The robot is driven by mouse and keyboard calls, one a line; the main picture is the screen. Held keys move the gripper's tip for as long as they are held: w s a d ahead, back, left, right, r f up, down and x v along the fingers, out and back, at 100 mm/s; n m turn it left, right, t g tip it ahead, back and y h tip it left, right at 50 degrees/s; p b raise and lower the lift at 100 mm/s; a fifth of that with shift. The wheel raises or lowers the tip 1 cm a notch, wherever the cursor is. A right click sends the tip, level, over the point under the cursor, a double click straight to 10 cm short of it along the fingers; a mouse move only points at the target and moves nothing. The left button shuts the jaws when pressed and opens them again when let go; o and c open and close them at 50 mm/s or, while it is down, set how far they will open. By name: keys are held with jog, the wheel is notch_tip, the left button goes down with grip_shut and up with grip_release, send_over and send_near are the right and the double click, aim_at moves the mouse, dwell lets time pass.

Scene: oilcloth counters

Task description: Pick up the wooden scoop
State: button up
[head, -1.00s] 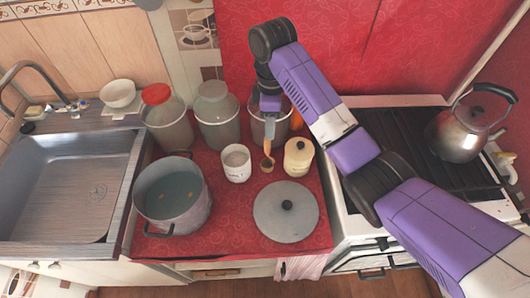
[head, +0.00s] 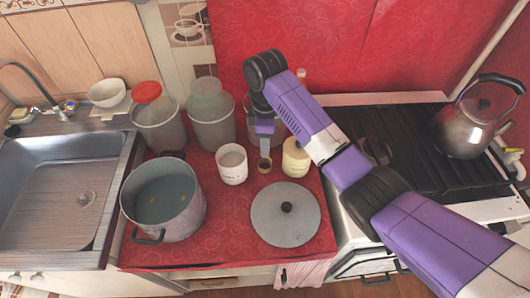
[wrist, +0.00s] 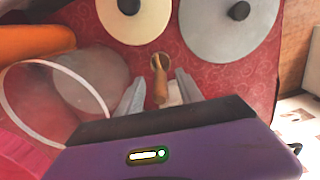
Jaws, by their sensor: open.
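The wooden scoop (head: 264,164) is on the red counter between the white mug and the cream canister. In the head view only its lower end shows, and my gripper hides the handle. In the wrist view the scoop (wrist: 160,86) stands out between the fingers, its handle toward the palm and its round bowl farther off. My gripper (head: 265,148) is low over the scoop. It is open in the wrist view (wrist: 158,78), with one finger on each side of the handle and gaps visible between.
The white mug (head: 232,164) is close on the left and the cream canister (head: 296,158) close on the right. A glass jar (wrist: 80,80) stands beside my gripper. A grey pot lid (head: 286,215) lies in front; a large pot (head: 163,200) stands front left.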

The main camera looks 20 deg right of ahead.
jog(key=shift+a+f, duration=0.1)
jog(key=shift+f, duration=1.7)
grip_shut()
